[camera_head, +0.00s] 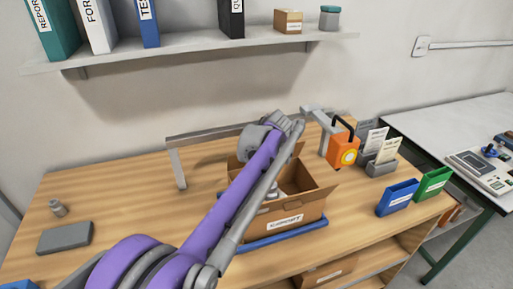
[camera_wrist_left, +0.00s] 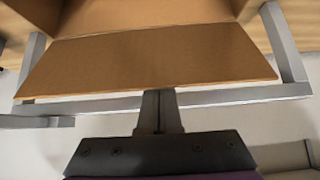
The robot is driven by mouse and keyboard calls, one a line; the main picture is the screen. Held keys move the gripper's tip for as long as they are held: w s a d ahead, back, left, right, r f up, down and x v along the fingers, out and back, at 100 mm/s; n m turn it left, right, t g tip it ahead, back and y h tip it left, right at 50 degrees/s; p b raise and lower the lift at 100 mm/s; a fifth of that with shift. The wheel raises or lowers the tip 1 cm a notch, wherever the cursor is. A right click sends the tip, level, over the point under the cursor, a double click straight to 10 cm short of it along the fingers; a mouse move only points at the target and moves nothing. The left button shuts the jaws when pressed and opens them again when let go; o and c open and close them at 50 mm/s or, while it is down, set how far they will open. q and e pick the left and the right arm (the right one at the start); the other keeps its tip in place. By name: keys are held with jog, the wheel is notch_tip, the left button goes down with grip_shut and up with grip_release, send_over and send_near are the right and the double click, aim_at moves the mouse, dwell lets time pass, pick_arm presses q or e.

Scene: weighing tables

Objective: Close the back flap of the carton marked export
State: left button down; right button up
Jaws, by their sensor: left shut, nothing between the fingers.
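The carton marked EXPORT (camera_head: 297,217) stands open on the table, its label on the front wall. In the left wrist view a wide brown flap (camera_wrist_left: 130,62), seemingly the back flap, stands out from the carton. My left gripper (camera_wrist_left: 158,92) is shut and empty at the middle of that flap's outer edge. Its tips end at the edge; I cannot tell whether they touch it. My right gripper is not in view.
An orange device (camera_head: 341,151), a card holder (camera_head: 381,165), a blue bin (camera_head: 397,198) and a green bin (camera_head: 433,184) are at the right. The table's left middle is clear.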

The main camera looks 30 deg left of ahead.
pick_arm(q)
jog(key=shift+s+d+t+y, duration=0.5)
jog(key=shift+d+y, duration=0.05)
jog(key=shift+y, duration=0.05)
jog(key=shift+s+d, duration=0.2)
jog(key=shift+d, duration=0.05)
jog(key=shift+s+d+f+p, duration=0.45)
jog(key=shift+s+d+f, duration=0.35)
jog(key=shift+s+d, duration=0.1)
jog(key=shift+f, duration=0.1)
jog(key=shift+r, duration=0.2)
jog(key=p+v, duration=0.1)
jog(key=v, duration=1)
jog(key=shift+r+p, duration=0.3)
jog(key=shift+r, duration=0.25)
